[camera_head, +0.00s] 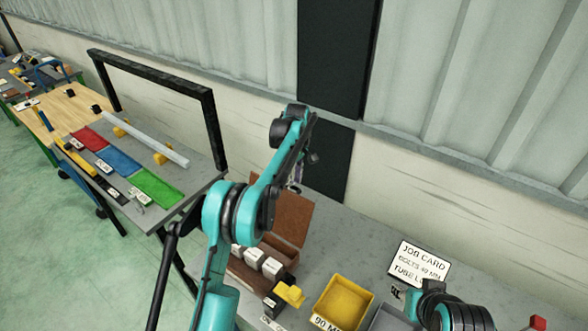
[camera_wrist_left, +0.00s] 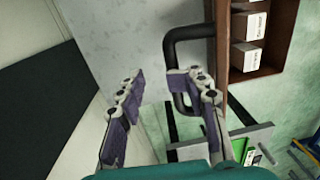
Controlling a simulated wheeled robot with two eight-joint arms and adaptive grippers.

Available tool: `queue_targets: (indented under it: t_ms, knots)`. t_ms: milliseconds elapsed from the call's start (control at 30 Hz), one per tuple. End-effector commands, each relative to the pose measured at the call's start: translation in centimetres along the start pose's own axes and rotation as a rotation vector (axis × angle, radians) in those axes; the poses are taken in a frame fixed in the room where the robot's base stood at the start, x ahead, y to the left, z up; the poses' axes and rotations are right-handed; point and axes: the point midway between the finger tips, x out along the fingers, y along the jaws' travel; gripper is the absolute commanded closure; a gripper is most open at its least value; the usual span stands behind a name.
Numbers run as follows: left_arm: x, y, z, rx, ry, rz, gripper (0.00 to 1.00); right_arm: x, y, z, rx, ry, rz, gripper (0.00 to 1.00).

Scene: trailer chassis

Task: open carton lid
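The brown carton (camera_head: 285,247) stands on the grey bench, partly hidden behind my left arm. Its brown lid panel (camera_head: 294,212) is raised at the back side of the box. White boxes (camera_head: 262,262) sit inside it. In the left wrist view the carton's brown wall (camera_wrist_left: 277,35) shows at upper right with white boxes inside. My left gripper (camera_head: 297,182) hangs above the lid, pointing down. In the left wrist view its fingers (camera_wrist_left: 155,82) are apart with nothing between them. My right arm shows at the lower right; its fingers are not clear.
A yellow bin (camera_head: 343,303) and a grey bin stand right of the carton. A yellow-and-black item (camera_head: 287,295) lies in front. A job card (camera_head: 419,264) stands near the wall. A second table (camera_head: 190,185) with coloured mats is at left. The wall is close behind.

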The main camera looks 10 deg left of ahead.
Motion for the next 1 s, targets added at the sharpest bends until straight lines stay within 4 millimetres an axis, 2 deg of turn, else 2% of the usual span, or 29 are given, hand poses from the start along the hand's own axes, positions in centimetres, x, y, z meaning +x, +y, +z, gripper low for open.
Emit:
queue_targets:
  t_ms: [300,500,700,1000]
  knots:
    - [-7.1,-0.3,0.2,0.001,-0.001,-0.003,0.68,0.0,0.0,0.0,0.0,0.0,0.0,0.6]
    - [-10.1,-0.4,0.3,0.001,-0.001,-0.003,0.68,0.0,0.0,0.0,0.0,0.0,0.0,0.6]
    - [-11.1,-0.5,0.3,0.001,-0.001,-0.004,0.68,0.0,0.0,0.0,0.0,0.0,0.0,0.6]
    - [-11.1,-0.5,0.3,0.001,-0.001,-0.004,0.68,0.0,0.0,0.0,0.0,0.0,0.0,0.6]
